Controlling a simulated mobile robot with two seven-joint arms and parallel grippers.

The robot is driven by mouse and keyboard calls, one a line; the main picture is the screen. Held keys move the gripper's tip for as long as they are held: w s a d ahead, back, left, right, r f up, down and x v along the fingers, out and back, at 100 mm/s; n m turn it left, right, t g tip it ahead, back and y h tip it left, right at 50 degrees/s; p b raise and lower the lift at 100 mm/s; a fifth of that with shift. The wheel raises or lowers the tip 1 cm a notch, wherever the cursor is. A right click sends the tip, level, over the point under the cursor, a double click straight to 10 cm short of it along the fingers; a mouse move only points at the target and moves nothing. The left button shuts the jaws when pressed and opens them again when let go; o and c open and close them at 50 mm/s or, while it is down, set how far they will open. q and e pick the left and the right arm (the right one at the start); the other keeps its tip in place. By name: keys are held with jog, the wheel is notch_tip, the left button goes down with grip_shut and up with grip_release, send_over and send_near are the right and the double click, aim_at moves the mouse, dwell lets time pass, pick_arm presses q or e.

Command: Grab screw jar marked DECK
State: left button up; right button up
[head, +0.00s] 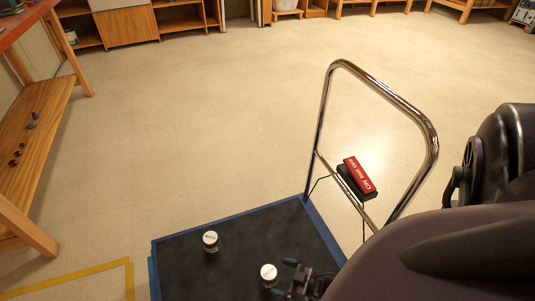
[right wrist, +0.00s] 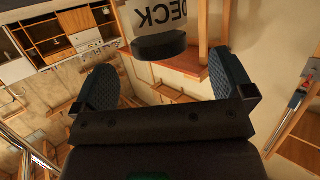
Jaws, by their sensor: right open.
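The jar marked DECK (right wrist: 168,20) shows its white label and dark end (right wrist: 160,46) at the top of the right wrist view, with the lettering upside down there. In the head view a small white-topped jar (head: 268,271) stands on the dark cart top close to my right gripper (head: 285,279). My right gripper is open, and in the wrist view its two blue-grey fingers (right wrist: 162,68) point toward the jar, which lies in line with the gap. I cannot tell whether they touch it. A second white-topped jar (head: 211,238) stands farther left. My left gripper is out of view.
The cart (head: 235,225) has a blue edge and a chrome handle (head: 322,110) carrying a red ON/OFF sign (head: 358,174). A wooden bench (head: 35,135) with small items stands at left. The floor beyond the cart is clear.

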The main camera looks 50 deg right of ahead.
aim_at(271, 273)
jog(key=b+x, duration=0.1)
jog(key=x, duration=0.2)
jog(key=shift+w+a+f, duration=0.15)
jog(key=shift+w+f, duration=0.05)
jog(key=shift+w, duration=0.15)
jog(key=shift+w+a, duration=0.1)
jog(key=shift+w, duration=0.6)
jog(key=c, duration=1.2)
